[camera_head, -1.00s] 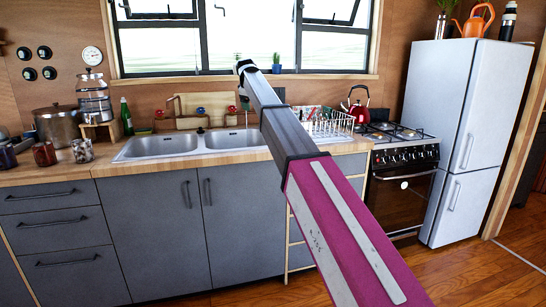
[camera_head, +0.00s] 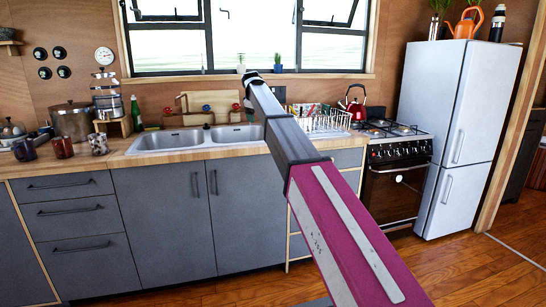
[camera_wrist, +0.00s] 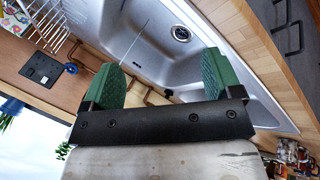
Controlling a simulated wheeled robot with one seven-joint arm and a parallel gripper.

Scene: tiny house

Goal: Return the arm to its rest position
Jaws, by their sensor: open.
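My gripper (camera_wrist: 160,78) is open, with its two green pads apart and nothing seen between them in the wrist view. In that view it is over the steel sink (camera_wrist: 165,45) and the counter. In the head view my arm, grey and magenta, reaches from the bottom right up toward the sink (camera_head: 165,141) and window. Its far end overlaps the back of the counter there, and the gripper fingers cannot be made out.
A dish rack (camera_head: 328,124) and a stove (camera_head: 395,180) with a red kettle (camera_head: 355,108) stand right of the arm. A white fridge (camera_head: 455,110) is farther right. Pots and mugs (camera_head: 62,148) crowd the left counter. Wooden floor (camera_head: 450,260) is clear at lower right.

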